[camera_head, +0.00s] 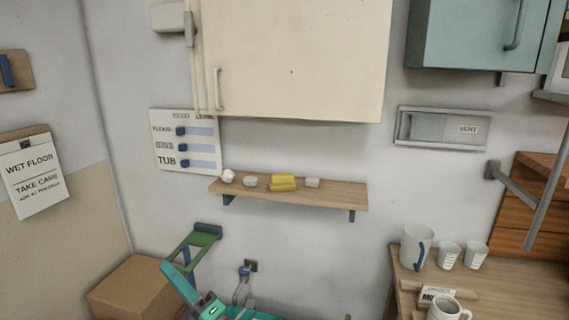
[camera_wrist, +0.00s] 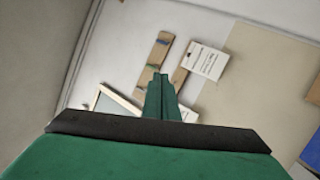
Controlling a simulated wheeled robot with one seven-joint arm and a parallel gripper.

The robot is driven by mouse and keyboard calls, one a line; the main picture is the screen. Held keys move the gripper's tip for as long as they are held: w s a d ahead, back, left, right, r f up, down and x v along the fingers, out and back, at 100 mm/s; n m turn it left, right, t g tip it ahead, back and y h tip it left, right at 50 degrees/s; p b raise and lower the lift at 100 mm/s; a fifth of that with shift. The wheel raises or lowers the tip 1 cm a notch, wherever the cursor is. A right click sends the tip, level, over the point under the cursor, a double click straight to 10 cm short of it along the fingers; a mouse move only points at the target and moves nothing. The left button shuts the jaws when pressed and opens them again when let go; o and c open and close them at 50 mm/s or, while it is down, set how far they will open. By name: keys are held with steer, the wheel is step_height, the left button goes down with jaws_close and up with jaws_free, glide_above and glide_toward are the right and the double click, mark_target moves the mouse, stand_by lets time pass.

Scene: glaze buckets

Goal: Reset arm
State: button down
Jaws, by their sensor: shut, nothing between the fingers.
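My gripper (camera_wrist: 159,80) shows in the wrist view as two green fingers close together in front of a dark bar. It is shut and empty. It points across open air toward a pale wall with boards and a notice. Nothing touches the fingertips. In the head view a teal and green structure (camera_head: 205,305) rises from the bottom edge; I cannot tell whether it is part of my arm.
A wooden shelf (camera_head: 340,196) holds small items, including a yellow one (camera_head: 283,183). A cream cabinet (camera_head: 290,60) hangs above it. Mugs (camera_head: 416,247) and cups stand on a wooden counter (camera_head: 520,292) at right. A cardboard box (camera_head: 135,288) sits lower left.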

steer(key=s+d+f+m+h, duration=0.6)
steer(key=s+d+f+m, duration=0.2)
steer(key=s, duration=0.5)
steer(key=s+d+f+m+t+h, duration=0.1)
steer(key=s+d+f+m+h, duration=0.6)
steer(key=s, duration=0.7)
steer(key=s+d+f+m+t+h, duration=0.1)
steer(key=s+d+f+m+h, duration=0.6)
steer(key=s+d+f+m, duration=0.3)
steer(key=s+f+m, duration=0.4)
steer(key=m, duration=0.2)
steer(key=shift+d, duration=0.3)
steer(key=c, duration=2.5)
jaws_free()
steer(key=shift+s+t, duration=0.1)
steer(key=shift+t, duration=0.2)
